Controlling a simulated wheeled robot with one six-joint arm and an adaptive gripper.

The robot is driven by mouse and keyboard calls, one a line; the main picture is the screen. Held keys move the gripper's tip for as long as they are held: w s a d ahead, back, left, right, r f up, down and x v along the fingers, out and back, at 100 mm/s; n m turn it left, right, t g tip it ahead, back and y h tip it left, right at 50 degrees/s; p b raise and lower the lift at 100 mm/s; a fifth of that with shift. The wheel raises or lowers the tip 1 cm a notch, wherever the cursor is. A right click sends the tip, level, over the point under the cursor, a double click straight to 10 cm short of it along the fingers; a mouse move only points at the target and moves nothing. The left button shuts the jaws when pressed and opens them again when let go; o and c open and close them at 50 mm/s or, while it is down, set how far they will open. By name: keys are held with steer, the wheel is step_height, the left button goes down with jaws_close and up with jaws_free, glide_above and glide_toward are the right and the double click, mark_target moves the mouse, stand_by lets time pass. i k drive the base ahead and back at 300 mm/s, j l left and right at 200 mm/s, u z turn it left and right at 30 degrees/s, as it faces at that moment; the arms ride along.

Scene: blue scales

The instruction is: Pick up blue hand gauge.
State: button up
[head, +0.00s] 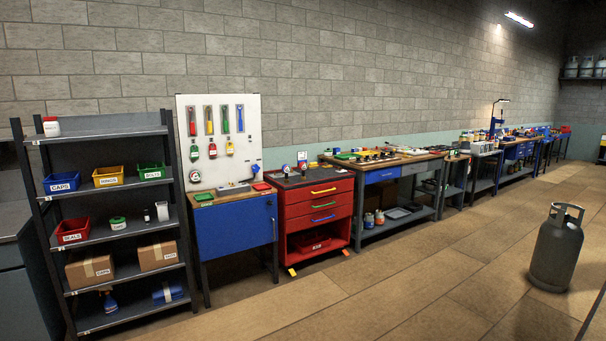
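Two small gauge-like items stand on top of the red drawer cabinet (318,203), near the middle left of the head view. One, with a pale round face and blue on it (302,164), looks like the blue hand gauge. The other, with a dark and red look (286,170), stands just to its left. Both are far off and too small to read clearly. Another round gauge-like item (195,177) is at the lower left of the white tool board. My gripper is not in view.
A dark shelf rack (108,133) with bins and boxes stands at the left. A blue-fronted bench (235,231) is left of the red cabinet, and a long wooden-topped bench (405,160) is right of it. A grey gas cylinder (556,250) stands on the otherwise open floor.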

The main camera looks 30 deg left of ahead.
mark_target(286, 168)
steer(key=i+j+u, duration=0.15)
steer(key=i+j, duration=0.25)
steer(key=j, duration=0.25)
steer(key=i+j+u, duration=0.15)
steer(key=i+j, duration=0.25)
steer(key=j, duration=0.15)
steer(key=i+j+u, duration=0.15)
steer(key=i+j, duration=0.3)
steer(key=i+j+u, duration=0.2)
steer(key=i+j, duration=0.3)
steer(key=i+j+u, duration=0.15)
steer(key=i+j, duration=0.35)
steer(key=i+j+u, duration=0.15)
steer(key=i+j, duration=0.15)
steer(key=i, duration=0.25)
steer(key=i+j+u, duration=0.15)
steer(key=i+j, duration=0.15)
steer(key=i, duration=0.25)
steer(key=i+z, duration=0.1)
steer(key=z, duration=0.4)
steer(key=i+z, duration=0.35)
steer(key=i, duration=0.2)
steer(key=i+z, duration=0.3)
steer(key=i, duration=0.3)
steer(key=i+j, duration=0.15)
steer(key=i, duration=0.25)
steer(key=i+j, duration=0.15)
steer(key=i, duration=0.25)
steer(key=i+j+z, duration=0.1)
steer(key=i, duration=0.3)
